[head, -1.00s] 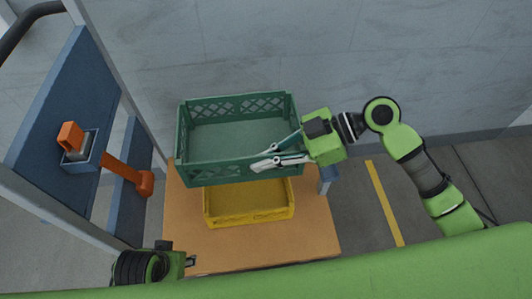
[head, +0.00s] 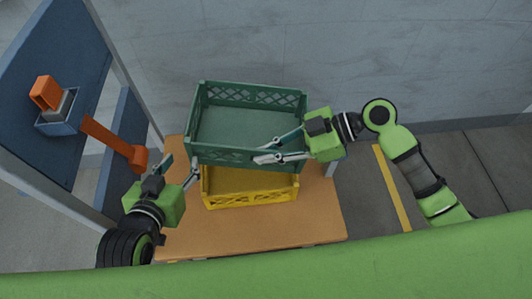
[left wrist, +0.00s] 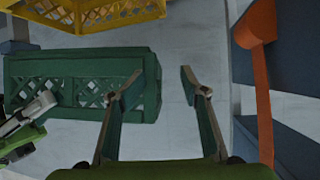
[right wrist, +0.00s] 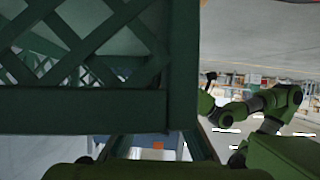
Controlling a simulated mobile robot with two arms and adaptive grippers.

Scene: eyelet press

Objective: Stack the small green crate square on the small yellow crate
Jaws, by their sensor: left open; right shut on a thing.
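The green crate (head: 222,157) is held up in the head view, and its front wall hides the back part of the yellow crate (head: 250,198), which sits on the table. My right gripper (head: 268,149) is shut on the green crate near its right front side. The crate's lattice wall fills much of the right wrist view (right wrist: 85,110). My left gripper (head: 181,169) is open beside the green crate's left end, apart from it. In the left wrist view, the green crate (left wrist: 75,67) is left of the open fingers (left wrist: 160,73) and the yellow crate (left wrist: 90,17) is above.
The orange-brown table (head: 270,230) has bare surface in front of the yellow crate. A blue frame with an orange lever (head: 115,145) stands close to my left gripper's left side. A wall is behind, and a yellow line (head: 392,187) marks the floor at right.

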